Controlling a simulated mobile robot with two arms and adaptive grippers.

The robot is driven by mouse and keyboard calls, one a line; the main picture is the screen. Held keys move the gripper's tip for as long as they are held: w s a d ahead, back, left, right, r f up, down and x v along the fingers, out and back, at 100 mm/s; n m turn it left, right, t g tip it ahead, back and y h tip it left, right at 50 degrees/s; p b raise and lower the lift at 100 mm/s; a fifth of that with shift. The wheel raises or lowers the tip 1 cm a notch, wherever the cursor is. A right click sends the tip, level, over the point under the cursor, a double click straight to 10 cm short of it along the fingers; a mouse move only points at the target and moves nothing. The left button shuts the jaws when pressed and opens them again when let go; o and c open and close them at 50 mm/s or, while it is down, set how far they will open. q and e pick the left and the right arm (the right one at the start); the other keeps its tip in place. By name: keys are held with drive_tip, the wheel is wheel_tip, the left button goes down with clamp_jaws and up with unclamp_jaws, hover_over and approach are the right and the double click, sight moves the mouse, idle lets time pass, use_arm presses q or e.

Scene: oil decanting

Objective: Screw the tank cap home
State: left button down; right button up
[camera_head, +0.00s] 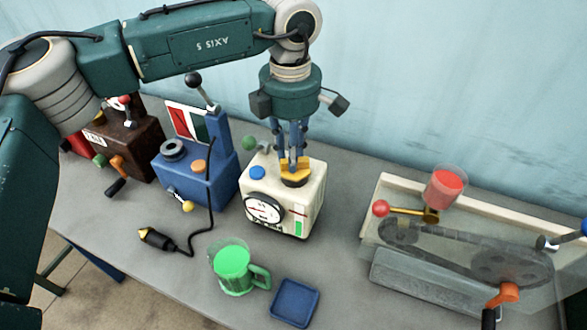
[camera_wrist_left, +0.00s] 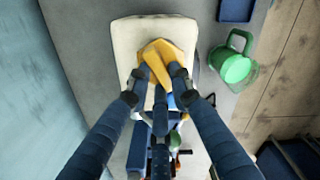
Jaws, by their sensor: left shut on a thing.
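The yellow tank cap (camera_head: 296,168) is on top of the cream tank box (camera_head: 309,215), above a dark round collar. It also shows in the left wrist view (camera_wrist_left: 158,52), over the pale top of the box (camera_wrist_left: 127,35). My left gripper (camera_head: 294,158) comes straight down from above and is shut on the cap. Its blue fingers (camera_wrist_left: 160,78) hide part of the cap in the left wrist view. I cannot tell how deep the cap sits. My right gripper is not in view.
A blue machine (camera_head: 207,178) with a black-knobbed lever stands close left of the tank. A green-filled mug (camera_head: 233,264) and blue tray (camera_head: 295,302) are in front. A soldering-iron-like tool (camera_head: 157,238) trails a black cable. A belt rig with a red cup (camera_head: 446,184) is right.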

use_arm(q)
drive_tip(key=m, duration=0.3)
drive_tip(key=shift+d, duration=0.1)
drive_tip(key=c, duration=1.5)
unclamp_jaws()
drive_tip(key=shift+w, duration=0.1)
drive_tip(key=shift+r+p, duration=1.95)
drive_tip(key=shift+r, duration=1.55)
